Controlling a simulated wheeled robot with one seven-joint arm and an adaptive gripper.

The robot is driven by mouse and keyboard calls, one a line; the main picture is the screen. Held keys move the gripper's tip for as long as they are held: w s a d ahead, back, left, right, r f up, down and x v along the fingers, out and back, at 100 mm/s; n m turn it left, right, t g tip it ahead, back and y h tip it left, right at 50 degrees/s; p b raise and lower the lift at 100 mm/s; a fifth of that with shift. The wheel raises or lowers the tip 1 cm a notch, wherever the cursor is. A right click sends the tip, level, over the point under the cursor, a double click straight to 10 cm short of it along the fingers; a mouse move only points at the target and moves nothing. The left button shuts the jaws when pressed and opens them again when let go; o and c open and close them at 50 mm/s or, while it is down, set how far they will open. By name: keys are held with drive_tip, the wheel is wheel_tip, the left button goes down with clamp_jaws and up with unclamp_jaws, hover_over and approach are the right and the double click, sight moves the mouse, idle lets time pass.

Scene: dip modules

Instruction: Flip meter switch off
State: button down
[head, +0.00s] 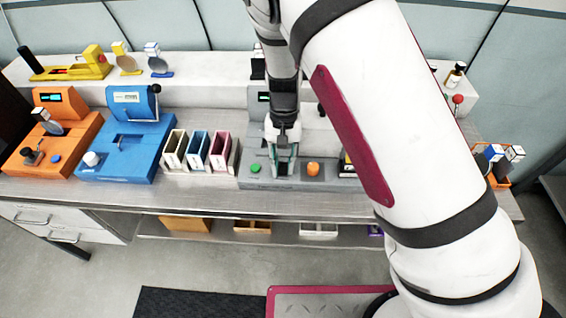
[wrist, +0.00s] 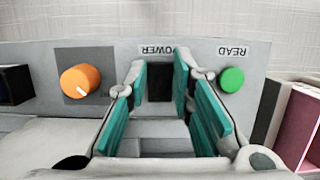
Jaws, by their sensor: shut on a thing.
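The meter is a grey module (head: 328,182) on the bench, partly hidden behind my arm in the head view. Its front panel (wrist: 215,53) fills the upper wrist view, with upside-down POWER and READ labels. The black power switch (wrist: 159,84) sits below the POWER label. My gripper (wrist: 166,82) has its teal-padded fingers on either side of the switch, shut on it. Whether the switch is on or off is not clear. My gripper also shows pointing down over the meter in the head view (head: 283,168).
A green button (wrist: 231,80) and an orange knob (wrist: 80,80) flank the switch. Narrow bins (head: 198,148) stand left of the meter, then a blue module (head: 118,150) and an orange module (head: 75,145). A raised shelf (head: 205,92) runs behind.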

sight(283, 162)
drive_tip(key=c, duration=1.4)
unclamp_jaws()
drive_tip(key=v, duration=1.2)
